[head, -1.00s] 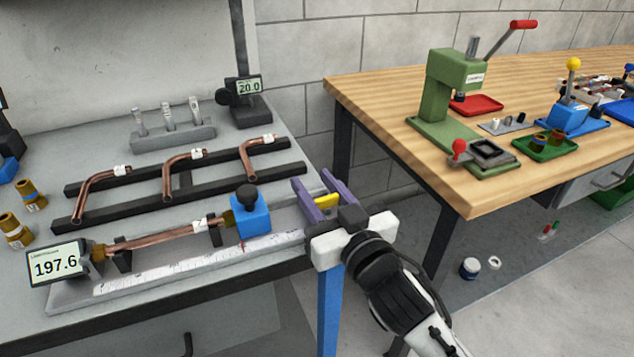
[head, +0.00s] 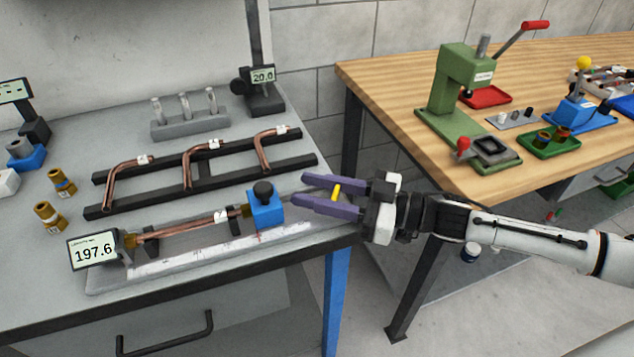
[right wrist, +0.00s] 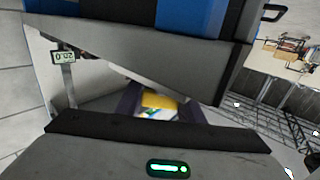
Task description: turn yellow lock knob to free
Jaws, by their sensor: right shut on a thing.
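The yellow lock knob (head: 337,192) is a small bar at the right end of the blue-block measuring fixture. My right gripper (head: 300,189) has its purple fingers on either side of the knob and is shut on it, with the fingers pointing left. The knob lies well back between the fingers, near the palm. In the right wrist view the yellow knob (right wrist: 158,101) shows between the fingers, partly hidden. What the knob is mounted on is hidden by the fingers. My left gripper is not in view.
A blue block (head: 265,207) with a black knob stands just left of the fingertips. A copper tube (head: 185,228) runs from it to a display (head: 94,250) reading 197.6. Bent copper tubes lie on a black rack (head: 235,171) behind. A wooden bench (head: 400,75) stands right.

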